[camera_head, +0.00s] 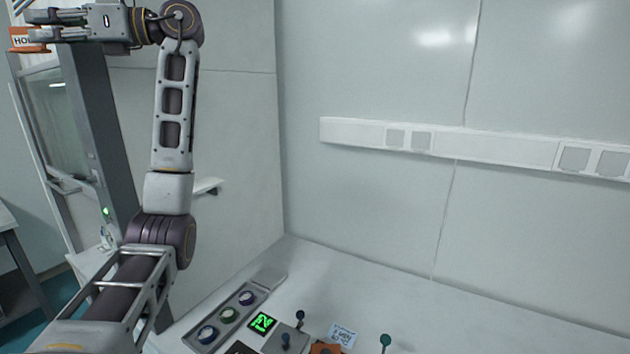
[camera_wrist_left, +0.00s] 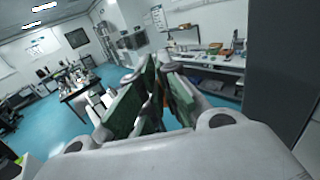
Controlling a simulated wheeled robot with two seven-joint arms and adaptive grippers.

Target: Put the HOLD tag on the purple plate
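My left gripper (camera_head: 40,27) is raised at the top left of the head view, with its fingers pointing left. The orange HOLD tag (camera_head: 22,42) is at its fingertips, with the letters "HO" showing and the rest hidden by a finger. The gripper looks shut on the tag. In the left wrist view, the two green-padded fingers (camera_wrist_left: 155,92) are close together, and I cannot make out the tag between them. I see no purple plate in either view. My right gripper is not in view.
A dark upright post (camera_head: 95,120) stands near my left arm. A white wall (camera_head: 400,80) is behind.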

